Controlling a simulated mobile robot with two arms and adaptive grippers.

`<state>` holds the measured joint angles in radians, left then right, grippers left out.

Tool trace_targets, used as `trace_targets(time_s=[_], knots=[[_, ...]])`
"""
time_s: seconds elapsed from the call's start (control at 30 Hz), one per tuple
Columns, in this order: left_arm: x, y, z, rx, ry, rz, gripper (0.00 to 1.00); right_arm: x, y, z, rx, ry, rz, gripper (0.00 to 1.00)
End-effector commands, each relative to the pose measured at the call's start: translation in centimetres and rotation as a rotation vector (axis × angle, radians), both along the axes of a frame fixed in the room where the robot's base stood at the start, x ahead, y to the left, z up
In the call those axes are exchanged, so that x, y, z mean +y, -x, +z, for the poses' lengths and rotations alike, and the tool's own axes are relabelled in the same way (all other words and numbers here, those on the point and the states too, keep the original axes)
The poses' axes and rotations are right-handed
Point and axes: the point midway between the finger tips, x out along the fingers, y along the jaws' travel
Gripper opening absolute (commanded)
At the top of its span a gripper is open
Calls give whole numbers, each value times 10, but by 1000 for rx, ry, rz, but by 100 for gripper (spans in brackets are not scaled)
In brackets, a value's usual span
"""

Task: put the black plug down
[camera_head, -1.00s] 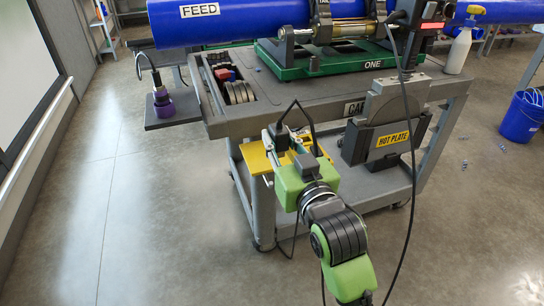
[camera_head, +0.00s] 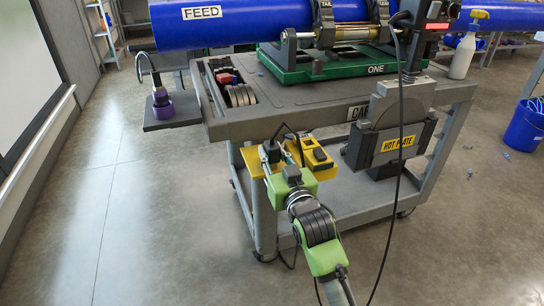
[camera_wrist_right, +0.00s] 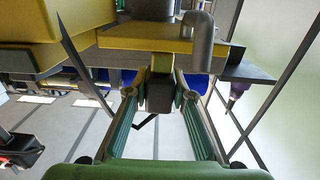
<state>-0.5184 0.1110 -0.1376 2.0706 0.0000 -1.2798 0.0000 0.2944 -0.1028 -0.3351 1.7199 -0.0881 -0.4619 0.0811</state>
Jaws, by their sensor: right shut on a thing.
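The black plug (camera_head: 270,153) is upright at the yellow shelf (camera_head: 256,165) on the front of the cart, with a black cable looping from its top. My right gripper (camera_head: 279,163) is shut on it. In the right wrist view the plug (camera_wrist_right: 160,93) sits between the two green-edged fingers (camera_wrist_right: 162,88), close to the yellow shelf (camera_wrist_right: 150,40). I cannot tell whether the plug touches the shelf. The fingertips are partly hidden in the head view. My left gripper is not in view.
The hot plate (camera_head: 398,143) hangs further right on the cart (camera_head: 290,118). A black cable hangs down in front of it. A purple tool (camera_head: 162,103) sits on a side shelf at left.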

Motion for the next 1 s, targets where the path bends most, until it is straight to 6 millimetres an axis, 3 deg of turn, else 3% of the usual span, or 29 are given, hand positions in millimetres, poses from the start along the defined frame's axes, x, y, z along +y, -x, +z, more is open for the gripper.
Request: trace_targets(time_s=[0.37, 0.4, 0.47, 0.87, 1.0], knots=[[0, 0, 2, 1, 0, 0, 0, 0, 0, -4, 0, 0, 0, 0], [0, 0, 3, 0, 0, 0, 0, 0, 0, -5, 1, 0, 0, 25], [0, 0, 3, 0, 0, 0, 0, 0, 0, -4, 1, 0, 0, 39], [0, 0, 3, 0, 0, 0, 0, 0, 0, 1, -2, -1, 0, 39], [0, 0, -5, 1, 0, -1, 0, -6, 17, -1, 2, 1, 0, 39]])
